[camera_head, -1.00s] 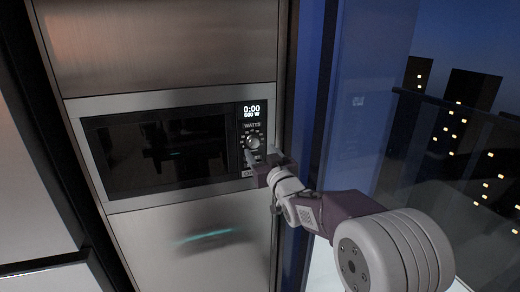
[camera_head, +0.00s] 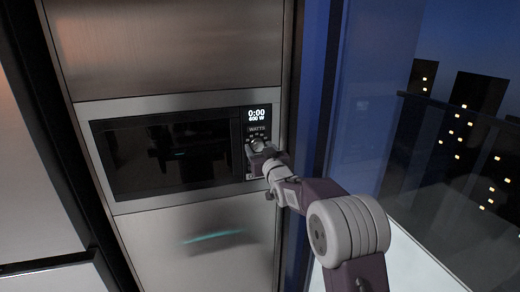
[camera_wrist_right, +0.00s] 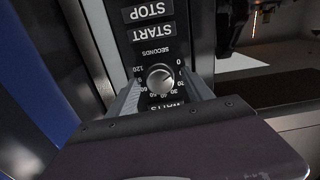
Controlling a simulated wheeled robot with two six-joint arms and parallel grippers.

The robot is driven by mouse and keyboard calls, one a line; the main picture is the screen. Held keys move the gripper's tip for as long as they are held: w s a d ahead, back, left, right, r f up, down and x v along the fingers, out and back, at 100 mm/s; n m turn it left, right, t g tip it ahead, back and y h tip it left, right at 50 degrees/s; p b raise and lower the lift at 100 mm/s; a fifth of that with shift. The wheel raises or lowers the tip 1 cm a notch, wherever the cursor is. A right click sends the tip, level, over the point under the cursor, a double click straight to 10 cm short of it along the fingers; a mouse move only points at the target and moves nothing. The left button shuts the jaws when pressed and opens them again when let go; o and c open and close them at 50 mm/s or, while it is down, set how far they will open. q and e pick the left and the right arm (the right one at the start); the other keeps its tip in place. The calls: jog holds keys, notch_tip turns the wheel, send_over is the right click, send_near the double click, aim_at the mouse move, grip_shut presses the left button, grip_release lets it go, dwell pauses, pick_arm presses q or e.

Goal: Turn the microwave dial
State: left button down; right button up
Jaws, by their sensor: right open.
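The microwave (camera_head: 160,203) is built into a steel cabinet, with a dark glass door and a black control strip on its right. My right gripper (camera_wrist_right: 164,92) is open there, with one finger on each side of the dial. I cannot tell whether the fingers touch it. My left gripper is not in view.
Start and stop labels (camera_wrist_right: 150,31) lie beyond the dial in the right wrist view. A blue panel (camera_head: 355,120) and a railing (camera_head: 450,115) stand right of the cabinet.

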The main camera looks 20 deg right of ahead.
grip_shut()
jog(key=shift+m, duration=0.4)
jog(key=m, duration=0.4)
jog(key=shift+m, duration=0.4)
jog(key=m, duration=0.6)
jog(key=shift+p, duration=0.3)
grip_release()
